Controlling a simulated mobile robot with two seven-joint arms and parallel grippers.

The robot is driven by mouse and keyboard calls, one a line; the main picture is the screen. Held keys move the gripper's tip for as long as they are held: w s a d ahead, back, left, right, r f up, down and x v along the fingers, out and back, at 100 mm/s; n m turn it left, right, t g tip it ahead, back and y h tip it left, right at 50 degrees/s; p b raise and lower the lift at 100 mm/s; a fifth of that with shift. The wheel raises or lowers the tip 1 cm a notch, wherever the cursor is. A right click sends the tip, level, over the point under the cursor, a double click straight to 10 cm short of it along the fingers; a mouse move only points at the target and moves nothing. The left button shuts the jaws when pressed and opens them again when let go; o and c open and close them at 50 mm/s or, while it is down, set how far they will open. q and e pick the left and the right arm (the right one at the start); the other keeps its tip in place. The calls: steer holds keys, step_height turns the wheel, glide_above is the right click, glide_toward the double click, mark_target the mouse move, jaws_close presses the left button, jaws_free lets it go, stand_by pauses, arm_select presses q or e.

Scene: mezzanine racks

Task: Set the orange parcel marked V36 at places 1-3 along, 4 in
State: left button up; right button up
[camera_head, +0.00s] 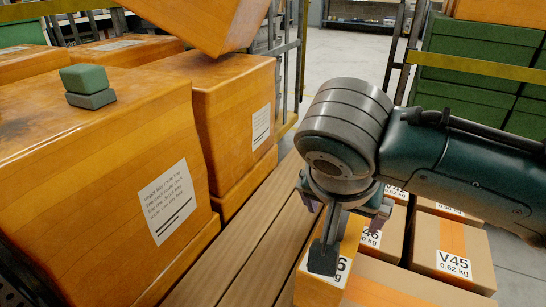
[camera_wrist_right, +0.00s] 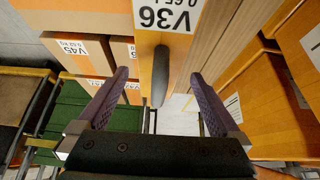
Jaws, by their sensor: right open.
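The orange parcel V36 (camera_head: 349,240) is narrow and stands beside brown cartons, below my right gripper (camera_head: 345,211). Only part of its label shows in the head view. In the right wrist view its V36 label is clear at the top, and the orange parcel (camera_wrist_right: 147,62) lies ahead of the gap between the purple fingers. My right gripper (camera_wrist_right: 160,103) is open, a finger on each side of that gap. A dark grey rounded piece shows between the fingers; I cannot tell what it belongs to. My left gripper is not in view.
Bare wooden planks (camera_head: 247,252) run between large orange boxes (camera_head: 105,180) on the left and cartons, including V45 (camera_head: 450,240), on the right. A tilted orange box (camera_head: 205,18) is above. Green bins (camera_head: 480,50) stand in a rack behind my right arm.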

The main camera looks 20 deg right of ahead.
steer(key=p+v, duration=0.2)
steer(key=v, duration=0.3)
steer(key=shift+s+a+r, duration=0.1)
steer(key=shift+a+r, duration=0.05)
steer(key=shift+r, duration=0.25)
steer(key=s+a+f+n+y, duration=0.2)
steer(key=s+a+n+y, duration=0.3)
steer(key=s, duration=0.4)
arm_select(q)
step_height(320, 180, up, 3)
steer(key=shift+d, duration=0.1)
arm_select(e)
steer(key=s+d+r+n, duration=0.1)
steer(key=s+d+n, duration=0.2)
steer(key=s+n, duration=0.3)
steer(key=shift+s+d+r+n, duration=0.15)
steer(key=shift+s+r+n, duration=0.2)
steer(key=shift+s, duration=0.75)
steer(key=shift+f, duration=0.1)
